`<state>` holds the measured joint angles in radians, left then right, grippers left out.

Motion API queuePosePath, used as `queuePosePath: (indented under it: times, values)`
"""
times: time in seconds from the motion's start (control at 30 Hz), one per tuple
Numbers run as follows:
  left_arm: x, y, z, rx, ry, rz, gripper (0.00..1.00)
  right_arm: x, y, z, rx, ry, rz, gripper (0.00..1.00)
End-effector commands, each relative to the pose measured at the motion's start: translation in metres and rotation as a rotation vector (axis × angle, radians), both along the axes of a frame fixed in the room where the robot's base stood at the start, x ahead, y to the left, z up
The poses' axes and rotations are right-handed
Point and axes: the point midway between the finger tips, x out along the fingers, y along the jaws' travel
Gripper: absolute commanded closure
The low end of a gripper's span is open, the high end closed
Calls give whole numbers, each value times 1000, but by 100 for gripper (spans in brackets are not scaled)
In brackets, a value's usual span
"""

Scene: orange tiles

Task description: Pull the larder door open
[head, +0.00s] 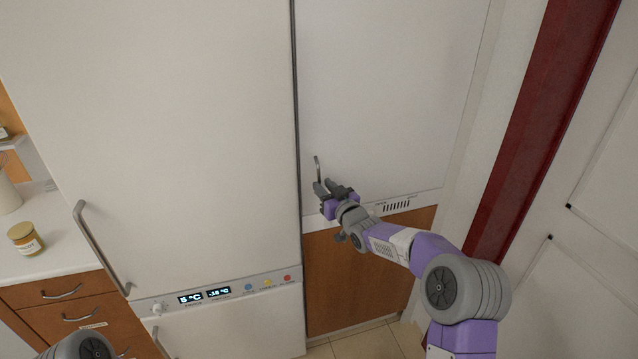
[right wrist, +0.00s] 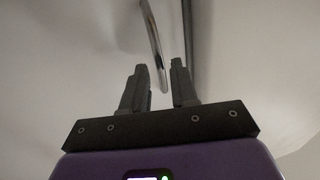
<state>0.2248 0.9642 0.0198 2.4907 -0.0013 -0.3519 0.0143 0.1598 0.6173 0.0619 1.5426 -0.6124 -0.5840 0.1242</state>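The larder door (head: 390,90) is the tall white panel right of the fridge in the head view, and it looks closed. Its metal handle (head: 317,168) is a short upright bar near the door's left edge. My right gripper (head: 328,186) is at the lower part of this handle. In the right wrist view the two fingers (right wrist: 161,80) are apart, and the handle (right wrist: 153,45) reaches down between them, with a visible gap to the fingers. Only a rounded part of my left arm (head: 82,346) shows at the bottom left; its gripper is out of view.
A white fridge (head: 170,120) with a long handle (head: 100,245) and a display panel stands to the left. A counter with a jar (head: 25,238) and wooden drawers (head: 70,312) is further left. A dark red post (head: 540,120) and a white door (head: 590,230) are on the right.

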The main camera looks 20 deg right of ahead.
Motion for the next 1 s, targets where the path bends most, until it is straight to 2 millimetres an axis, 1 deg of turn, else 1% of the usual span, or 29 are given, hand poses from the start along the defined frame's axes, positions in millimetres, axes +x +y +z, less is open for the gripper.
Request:
queuePosePath:
  times: [0.03,0.1,0.3,0.43,0.67,0.7,0.87,1.0]
  values:
    - [0,0,1,0,0,0,0,7,3,-1,1,0,1,72]
    - [0,0,1,0,0,0,0,15,5,0,0,0,1,72]
    - [0,0,2,0,0,0,0,29,8,-1,1,1,1,72]
    - [0,0,2,0,0,0,0,33,8,-1,1,2,0,72]
    - [0,0,2,0,0,0,0,33,8,-1,1,2,0,72]
    - [0,0,2,0,0,0,0,33,8,-1,1,2,0,75]
    - [0,0,2,0,0,0,0,33,8,-1,1,2,0,99]
    - [0,0,2,0,0,0,0,33,8,-1,1,2,0,100]
